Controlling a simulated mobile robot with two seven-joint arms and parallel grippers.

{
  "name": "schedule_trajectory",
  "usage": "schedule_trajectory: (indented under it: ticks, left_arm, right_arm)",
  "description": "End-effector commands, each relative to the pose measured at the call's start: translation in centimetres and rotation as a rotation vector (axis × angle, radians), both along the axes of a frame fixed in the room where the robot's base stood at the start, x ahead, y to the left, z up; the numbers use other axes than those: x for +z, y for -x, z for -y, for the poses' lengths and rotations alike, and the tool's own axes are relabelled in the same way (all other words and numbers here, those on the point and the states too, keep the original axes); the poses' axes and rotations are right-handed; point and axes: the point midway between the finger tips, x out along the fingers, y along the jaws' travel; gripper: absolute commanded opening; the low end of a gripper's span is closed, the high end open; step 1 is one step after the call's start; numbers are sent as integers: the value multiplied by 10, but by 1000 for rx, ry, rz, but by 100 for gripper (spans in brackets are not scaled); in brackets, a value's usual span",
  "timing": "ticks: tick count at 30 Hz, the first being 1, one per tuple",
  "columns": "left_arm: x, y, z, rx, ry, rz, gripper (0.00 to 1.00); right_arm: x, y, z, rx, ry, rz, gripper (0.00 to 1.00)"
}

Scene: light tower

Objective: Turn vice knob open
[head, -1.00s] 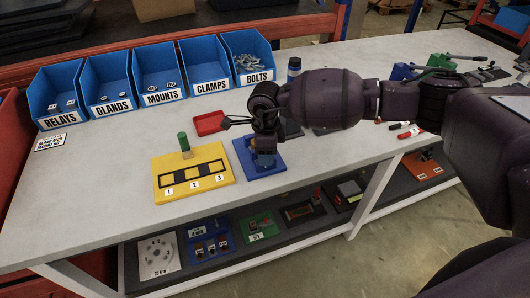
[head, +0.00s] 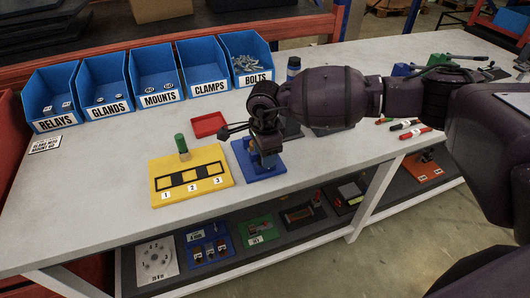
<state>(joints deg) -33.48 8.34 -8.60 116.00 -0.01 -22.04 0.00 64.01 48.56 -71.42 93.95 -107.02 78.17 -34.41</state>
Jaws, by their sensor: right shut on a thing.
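The vice stands on a blue base plate (head: 243,157) near the front of the bench, just right of the yellow block. My right gripper (head: 267,144) points down over it and is shut on the vice knob. The fingers and wrist hide most of the knob and the vice body. A dark bar (head: 234,130) with a rounded end sticks out to the left of the gripper; I cannot tell whether it belongs to the vice. My left gripper is not in view.
A yellow block (head: 214,184) with numbered slots and a green-topped peg (head: 181,143) stands left of the vice. A red tray (head: 208,125) lies behind. Blue bins (head: 156,92) line the back. Red and black markers (head: 405,125) lie at right. The front left bench is clear.

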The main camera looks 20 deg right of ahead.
Motion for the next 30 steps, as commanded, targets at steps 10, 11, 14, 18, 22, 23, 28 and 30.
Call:
schedule_trajectory:
  ticks: [10,11,14,18,22,23,28,30]
  left_arm:
    - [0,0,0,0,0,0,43]
    - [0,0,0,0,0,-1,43]
    - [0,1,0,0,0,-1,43]
    - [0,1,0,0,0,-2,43]
    - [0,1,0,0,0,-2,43]
    - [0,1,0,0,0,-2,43]
    - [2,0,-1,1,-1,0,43]
    - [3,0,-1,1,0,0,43]
  right_arm:
    - [1,-1,0,1,0,3,72]
    - [1,-1,0,1,0,2,72]
    - [1,0,0,0,0,2,72]
    - [1,0,0,0,0,1,72]
    - [9,-1,0,0,0,4,72]
    - [13,-1,0,0,-1,5,72]
    - [41,-1,0,0,-1,6,72]
    - [55,-1,0,1,1,6,72]
